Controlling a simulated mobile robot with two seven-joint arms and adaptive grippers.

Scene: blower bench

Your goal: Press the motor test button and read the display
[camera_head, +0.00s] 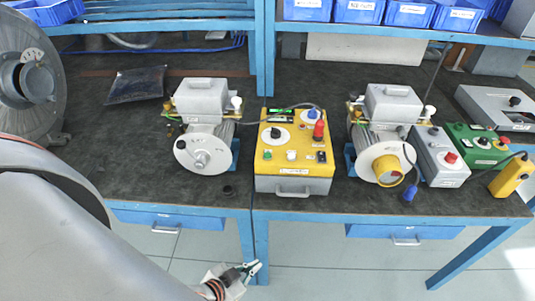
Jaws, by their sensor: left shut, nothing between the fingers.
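A yellow test box (292,142) with a grey lower front and a handle stands at the middle of the bench. Its top has a dark display (282,116) with a green strip, too small to read. It also carries a black knob (275,133), a red part (319,130), a blue knob (311,114), a green button (267,155), a white button (291,155) and a black switch (321,157). Which one is the motor test button I cannot tell. My left gripper (255,267) is shut and empty, low in front of the bench, apart from the box. My right gripper is out of view.
A motor unit (203,97) stands left of the box and another (394,103) right of it. Grey (440,157) and green (480,146) control boxes and a yellow pendant (510,177) lie farther right. A blue post (264,50) rises behind. A cable runs behind the box.

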